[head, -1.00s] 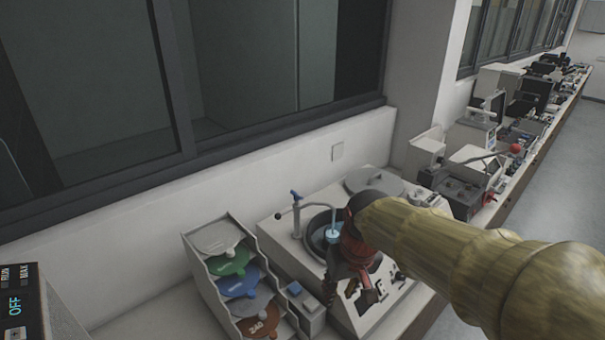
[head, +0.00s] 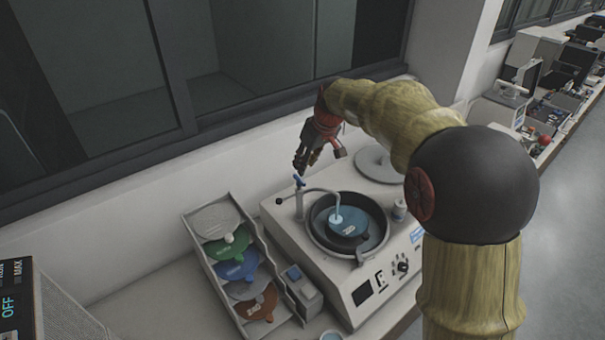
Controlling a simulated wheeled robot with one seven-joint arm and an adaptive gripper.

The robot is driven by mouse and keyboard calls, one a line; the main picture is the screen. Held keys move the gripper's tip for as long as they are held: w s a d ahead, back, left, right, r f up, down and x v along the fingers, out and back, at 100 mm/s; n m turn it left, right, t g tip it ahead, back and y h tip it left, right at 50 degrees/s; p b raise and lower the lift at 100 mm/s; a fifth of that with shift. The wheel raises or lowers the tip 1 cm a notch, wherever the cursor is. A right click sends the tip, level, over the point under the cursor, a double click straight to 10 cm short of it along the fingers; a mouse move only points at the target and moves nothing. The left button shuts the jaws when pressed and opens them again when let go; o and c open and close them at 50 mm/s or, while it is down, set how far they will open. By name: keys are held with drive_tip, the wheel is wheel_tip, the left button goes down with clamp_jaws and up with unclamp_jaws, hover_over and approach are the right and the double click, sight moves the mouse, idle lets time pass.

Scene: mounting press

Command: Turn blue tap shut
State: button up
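The tap is a thin pale pipe (head: 320,190) with a small blue handle (head: 298,181) on top of its post, at the back left of a white grinding machine. Its spout arches over the machine's round bowl (head: 318,236). A pale blue stream (head: 336,205) runs from the spout onto a blue disc (head: 348,221) in the bowl. My gripper (head: 304,164) points down just above the blue handle, very near it. I cannot tell whether it touches the handle. The fingers are small and dark here, so their opening is unclear.
A slanted rack (head: 188,226) with several coloured discs stands left of the machine. The window wall is close behind.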

sight(300, 179)
drive_tip(key=x, duration=0.8)
drive_tip(key=shift+d+p, duration=0.2)
drive_tip(key=shift+p, duration=0.15)
clamp_jaws()
